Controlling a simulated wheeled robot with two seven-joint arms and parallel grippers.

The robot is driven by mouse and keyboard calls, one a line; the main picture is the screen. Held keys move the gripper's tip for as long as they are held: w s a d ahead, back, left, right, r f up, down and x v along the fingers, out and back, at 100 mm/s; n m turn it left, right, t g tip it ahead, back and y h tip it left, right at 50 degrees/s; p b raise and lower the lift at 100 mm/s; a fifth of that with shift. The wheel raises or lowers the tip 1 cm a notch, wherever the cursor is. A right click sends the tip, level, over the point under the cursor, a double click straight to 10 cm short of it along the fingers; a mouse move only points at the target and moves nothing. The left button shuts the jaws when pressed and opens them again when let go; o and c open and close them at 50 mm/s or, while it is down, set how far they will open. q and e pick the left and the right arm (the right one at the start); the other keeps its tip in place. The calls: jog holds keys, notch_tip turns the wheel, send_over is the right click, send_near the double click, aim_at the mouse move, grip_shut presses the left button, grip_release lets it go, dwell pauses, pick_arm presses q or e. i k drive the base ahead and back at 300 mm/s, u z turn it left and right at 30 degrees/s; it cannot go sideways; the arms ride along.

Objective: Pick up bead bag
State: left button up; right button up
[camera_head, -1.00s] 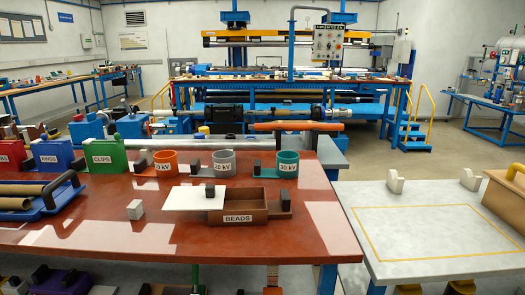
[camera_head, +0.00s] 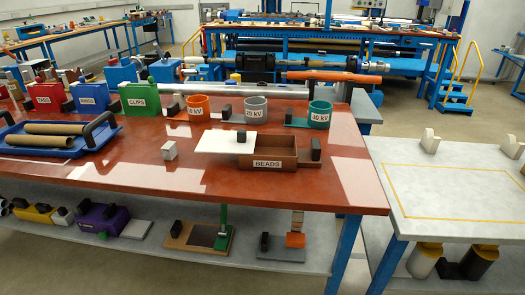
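No bead bag can be clearly made out in the head view. A brown open box (camera_head: 289,165) with a BEADS label stands on the red-brown tabletop, right of the middle. A white flat plate (camera_head: 219,143) lies at its left end and overlaps it, with a small dark block (camera_head: 241,136) on the plate. The part of the box interior that shows looks empty; the rest is hidden under the plate. Another dark block (camera_head: 316,149) is at the box's right end. Neither of my grippers is in view.
Orange (camera_head: 198,107), grey (camera_head: 256,109) and teal (camera_head: 319,114) cups stand behind the box. A small pale cube (camera_head: 169,149) is to its left, a blue tray (camera_head: 48,152) with brown tubes farther left. The red-brown table's (camera_head: 200,184) front strip is clear. A pale table (camera_head: 455,183) stands right.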

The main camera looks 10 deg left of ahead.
aim_at(169, 150)
jog(key=z, duration=3.3)
jog(key=k, duration=1.55)
jog(key=u, duration=1.95)
